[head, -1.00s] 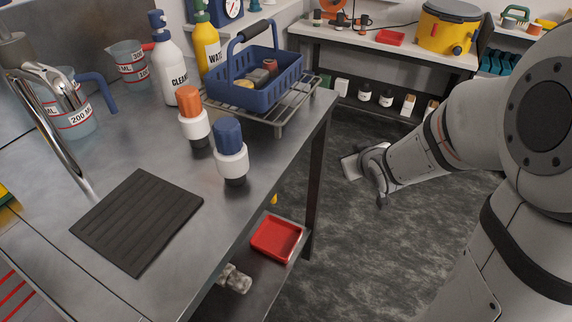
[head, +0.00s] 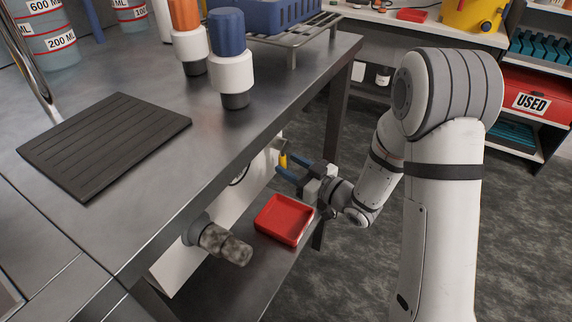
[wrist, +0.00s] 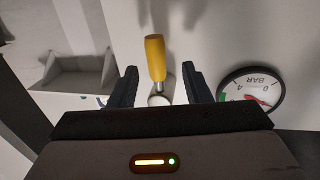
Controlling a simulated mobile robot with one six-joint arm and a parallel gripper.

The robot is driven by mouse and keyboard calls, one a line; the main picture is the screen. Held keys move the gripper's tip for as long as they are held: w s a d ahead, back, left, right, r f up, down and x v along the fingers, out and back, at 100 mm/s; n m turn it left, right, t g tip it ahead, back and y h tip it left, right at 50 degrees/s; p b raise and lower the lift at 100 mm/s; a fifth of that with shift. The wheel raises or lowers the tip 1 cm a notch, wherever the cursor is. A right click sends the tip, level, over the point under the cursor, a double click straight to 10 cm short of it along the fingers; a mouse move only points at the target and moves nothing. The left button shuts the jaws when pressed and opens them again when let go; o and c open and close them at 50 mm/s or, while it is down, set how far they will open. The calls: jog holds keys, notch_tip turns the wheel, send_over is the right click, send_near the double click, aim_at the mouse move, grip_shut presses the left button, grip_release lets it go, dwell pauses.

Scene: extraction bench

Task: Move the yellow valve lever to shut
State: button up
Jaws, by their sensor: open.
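The yellow valve lever (wrist: 155,58) stands upright in the wrist view, on a pale round hub in front of a light panel. My gripper (wrist: 159,70) is open, with one dark finger on each side of the lever and a visible gap to both. In the head view, the lever (head: 283,160) shows as a small yellow piece under the bench edge. There my gripper (head: 288,166) reaches it from the right with blue fingers apart. I cannot tell how deep the lever sits between the fingers.
A pressure gauge (wrist: 250,92) is right of the fingers. A red tray (head: 285,219) lies on the lower shelf below my gripper. A grey pipe fitting (head: 224,245) sticks out of the white panel. The steel bench top (head: 135,190) overhangs the lever.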

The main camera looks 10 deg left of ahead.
aim_at(285, 163)
jog(key=shift+b+x, duration=0.35)
jog(key=shift+x, duration=1.45)
grip_shut()
